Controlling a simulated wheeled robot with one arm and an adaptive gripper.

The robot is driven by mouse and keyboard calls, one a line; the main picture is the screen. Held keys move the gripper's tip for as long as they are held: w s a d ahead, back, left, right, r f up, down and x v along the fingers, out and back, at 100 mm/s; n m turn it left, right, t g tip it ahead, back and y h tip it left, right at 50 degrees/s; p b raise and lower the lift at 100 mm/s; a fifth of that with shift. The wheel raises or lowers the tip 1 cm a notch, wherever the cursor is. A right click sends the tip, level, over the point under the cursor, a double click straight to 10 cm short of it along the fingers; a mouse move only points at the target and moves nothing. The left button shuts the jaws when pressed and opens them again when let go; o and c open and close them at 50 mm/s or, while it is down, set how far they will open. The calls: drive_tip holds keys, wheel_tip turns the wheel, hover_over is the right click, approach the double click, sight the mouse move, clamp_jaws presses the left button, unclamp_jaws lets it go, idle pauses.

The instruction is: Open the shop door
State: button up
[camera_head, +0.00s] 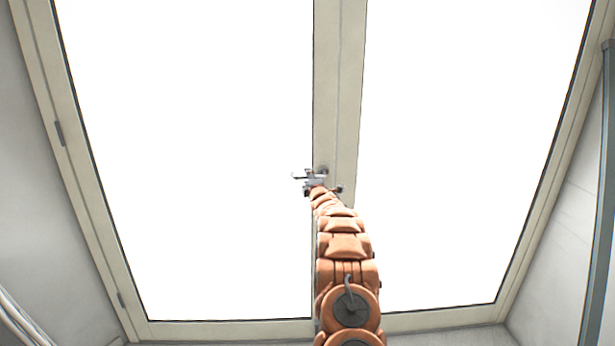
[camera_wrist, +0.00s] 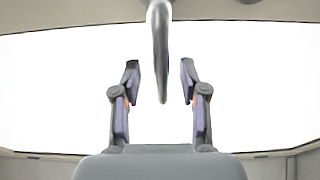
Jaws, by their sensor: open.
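The shop door is a glass double door with beige frames; its left leaf (camera_head: 326,90) meets the right leaf (camera_head: 349,90) at the middle. Both leaves appear shut. A silver lever handle (camera_head: 300,175) sits on the left leaf's inner stile and points left. My gripper (camera_head: 312,184) is just below the handle, at the end of my orange arm. In the wrist view, my gripper (camera_wrist: 160,72) is open, with the handle (camera_wrist: 161,45) coming down from the top between the two fingers. The fingers show no contact with it; its depth between them is unclear.
Hinges (camera_head: 59,133) show on the left leaf's outer edge. Another small fitting (camera_head: 337,189) is beside my wrist, partly hidden. White pipes (camera_head: 22,325) run at the lower left and a grey post (camera_head: 600,200) stands at the right. Grey walls flank the door.

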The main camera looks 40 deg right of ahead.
drive_tip(key=shift+w+d+f, duration=0.1)
drive_tip(key=shift+w+f, duration=0.05)
drive_tip(key=shift+w, duration=0.3)
drive_tip(key=shift+w+d+p, duration=0.15)
drive_tip(key=shift+w+p, duration=0.05)
drive_tip(key=shift+p, duration=0.1)
clamp_jaws()
idle(0.4)
